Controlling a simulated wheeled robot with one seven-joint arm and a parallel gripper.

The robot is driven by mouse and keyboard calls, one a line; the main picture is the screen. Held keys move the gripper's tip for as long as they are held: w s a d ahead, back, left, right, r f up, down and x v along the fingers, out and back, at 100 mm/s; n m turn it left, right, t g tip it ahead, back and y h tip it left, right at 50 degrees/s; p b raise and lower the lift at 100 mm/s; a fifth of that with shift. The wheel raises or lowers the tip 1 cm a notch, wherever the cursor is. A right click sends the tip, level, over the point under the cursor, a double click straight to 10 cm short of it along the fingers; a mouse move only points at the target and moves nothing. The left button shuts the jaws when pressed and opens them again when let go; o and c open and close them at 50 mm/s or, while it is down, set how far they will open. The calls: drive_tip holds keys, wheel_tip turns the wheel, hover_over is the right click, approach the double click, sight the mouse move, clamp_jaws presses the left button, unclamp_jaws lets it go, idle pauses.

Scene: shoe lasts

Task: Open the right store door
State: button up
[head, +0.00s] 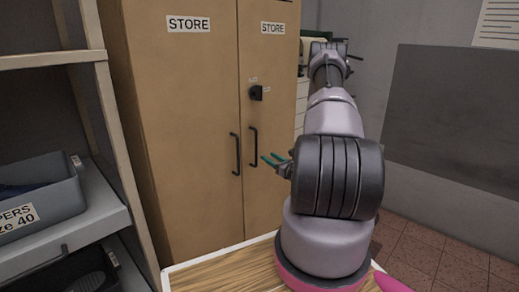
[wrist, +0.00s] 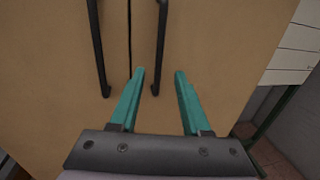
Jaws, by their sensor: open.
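The right store door (head: 271,185) is a tan cabinet door with a STORE label, and it is shut against the left door (head: 190,140). Its black bar handle (head: 253,147) stands upright by the seam, below a small black lock (head: 256,93). My gripper (head: 272,161) has teal fingers that are open and empty, just right of the handle in the head view. In the wrist view my gripper (wrist: 160,73) points at the doors, and the right door's handle (wrist: 160,45) ends near the left fingertip. I cannot tell whether they touch.
The left door's handle (head: 236,154) is close beside the seam. A shelf rack with a grey bin (head: 40,195) stands at the left. A wooden worktop (head: 225,274) lies in front of the cabinet. White drawers (wrist: 290,55) stand to its right.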

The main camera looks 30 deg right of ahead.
sight(256, 149)
drive_tip(key=w, duration=0.3)
drive_tip(key=w+a, duration=0.1)
drive_tip(key=w, duration=0.6)
drive_tip(key=shift+w+a, duration=0.25)
drive_tip(key=shift+a, duration=0.1)
clamp_jaws()
idle(0.9)
